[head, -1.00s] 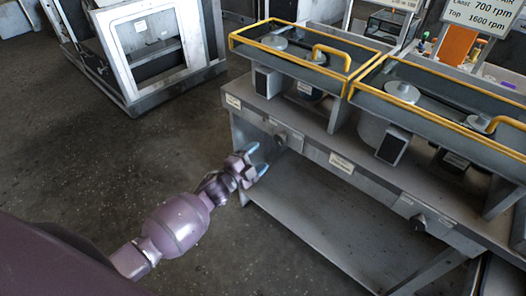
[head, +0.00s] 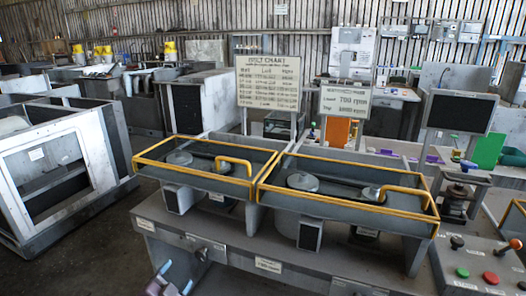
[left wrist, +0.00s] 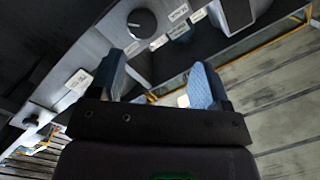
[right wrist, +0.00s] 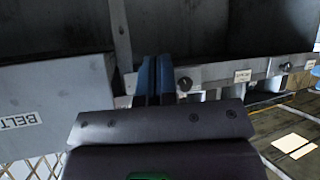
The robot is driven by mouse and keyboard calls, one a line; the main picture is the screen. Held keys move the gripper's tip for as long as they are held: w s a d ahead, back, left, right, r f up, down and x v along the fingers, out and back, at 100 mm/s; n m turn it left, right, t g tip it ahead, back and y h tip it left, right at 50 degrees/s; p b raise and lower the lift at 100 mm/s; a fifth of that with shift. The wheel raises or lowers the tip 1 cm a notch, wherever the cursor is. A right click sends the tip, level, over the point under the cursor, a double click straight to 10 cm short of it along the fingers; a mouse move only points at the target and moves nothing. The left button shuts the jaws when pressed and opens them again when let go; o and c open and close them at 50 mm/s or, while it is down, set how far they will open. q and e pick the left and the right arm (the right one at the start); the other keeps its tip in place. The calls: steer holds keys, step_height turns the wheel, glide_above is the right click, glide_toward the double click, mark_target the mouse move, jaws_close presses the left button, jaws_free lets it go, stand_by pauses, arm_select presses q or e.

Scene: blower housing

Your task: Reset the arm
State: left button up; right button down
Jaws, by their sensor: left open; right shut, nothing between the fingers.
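My left gripper (head: 168,283) shows at the bottom left of the head view, in front of the bench's front panel (head: 240,262). In the left wrist view its two blue fingers (left wrist: 160,85) stand apart with nothing between them. A dark round knob (left wrist: 142,23) on the bench panel lies ahead of them. My right gripper (right wrist: 156,78) shows only in the right wrist view, its blue fingers together and empty. A grey panel marked BELT (right wrist: 55,105) is to its left, and a small knob (right wrist: 185,84) shows just right of the fingertips.
Two yellow-railed belt guards (head: 205,165) (head: 345,195) stand on the bench. A speed chart board (head: 268,83) and a dark screen (head: 460,112) stand behind. A control box with buttons (head: 480,265) is at the bottom right. A white-framed housing (head: 60,170) stands left, with floor between.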

arm_select(q)
steer(key=s+a+f+n+g+y, duration=0.1)
steer(key=s+f+n+g, duration=0.2)
steer(key=s, duration=0.7)
steer(key=s+a+f+n+g+y, duration=0.15)
steer(key=s+f+n, duration=0.25)
steer(key=s, duration=0.6)
steer(key=s+a+f+n+g+y, duration=0.1)
steer(key=s+f+n+y, duration=0.2)
steer(key=s, duration=0.6)
steer(key=n+t+h+b, duration=0.6)
steer(key=n+h+b, duration=0.2)
steer(key=n, duration=2.5)
glide_toward(200, 256)
steer(key=x, duration=0.8)
steer(key=shift+w+r, duration=0.1)
steer(key=shift+w+d, duration=0.25)
steer(key=shift+w, duration=0.4)
steer(key=shift+w+d, duration=0.1)
steer(key=shift+w, duration=0.2)
arm_select(e)
step_height(200, 256, down, 6)
steer(key=shift+w+a+g, duration=0.2)
steer(key=shift+w+g, duration=0.1)
steer(key=shift+w, duration=0.05)
